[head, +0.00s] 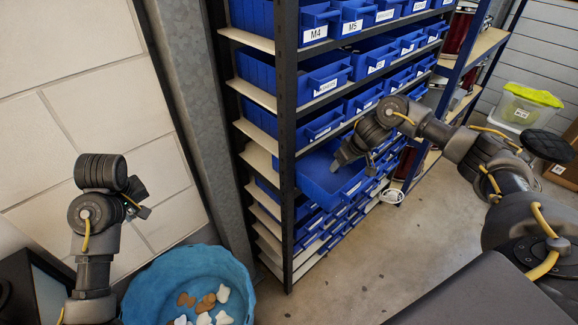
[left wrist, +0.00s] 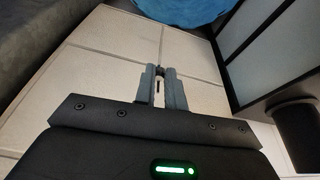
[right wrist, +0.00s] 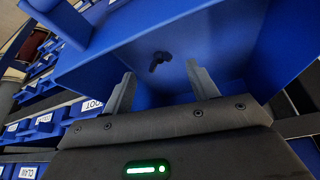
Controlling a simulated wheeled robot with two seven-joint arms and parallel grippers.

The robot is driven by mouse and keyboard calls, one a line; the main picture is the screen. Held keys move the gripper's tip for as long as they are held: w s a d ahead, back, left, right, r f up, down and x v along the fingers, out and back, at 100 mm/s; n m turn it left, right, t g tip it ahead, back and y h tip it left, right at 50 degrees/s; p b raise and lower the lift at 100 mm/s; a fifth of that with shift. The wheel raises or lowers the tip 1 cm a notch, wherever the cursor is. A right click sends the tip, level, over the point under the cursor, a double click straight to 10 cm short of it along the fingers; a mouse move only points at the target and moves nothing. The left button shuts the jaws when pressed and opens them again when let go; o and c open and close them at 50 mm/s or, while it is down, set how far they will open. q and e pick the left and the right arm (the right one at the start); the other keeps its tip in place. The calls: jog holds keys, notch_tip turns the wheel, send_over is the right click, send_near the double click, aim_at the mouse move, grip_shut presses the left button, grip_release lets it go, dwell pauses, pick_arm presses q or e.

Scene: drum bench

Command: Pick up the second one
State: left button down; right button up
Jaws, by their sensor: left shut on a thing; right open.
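A small dark piece shaped like a wing nut (right wrist: 159,60) lies on the floor of a pulled-out blue bin (head: 326,182), whose inside fills much of the right wrist view. My right gripper (right wrist: 159,77) is open, with its fingers over the bin on either side of the piece in the picture, apart from it. It also shows in the head view (head: 355,163). My left gripper (left wrist: 161,74) is shut on a small dark thing (left wrist: 159,71) at its fingertips, mostly hidden by the fingers. In the head view the left gripper (head: 143,211) is by the pale wall, away from the shelf.
A black-framed shelf rack (head: 287,130) holds rows of labelled blue bins. A round blue tub (head: 150,285) with brown and white pieces stands low at left. A clear box (head: 520,108) with a yellow-green cloth is at right. The concrete floor (head: 370,255) is mostly clear.

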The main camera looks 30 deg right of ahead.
aim_at(338, 174)
jog(key=x, duration=0.4)
jog(key=shift+p, duration=0.3)
grip_shut()
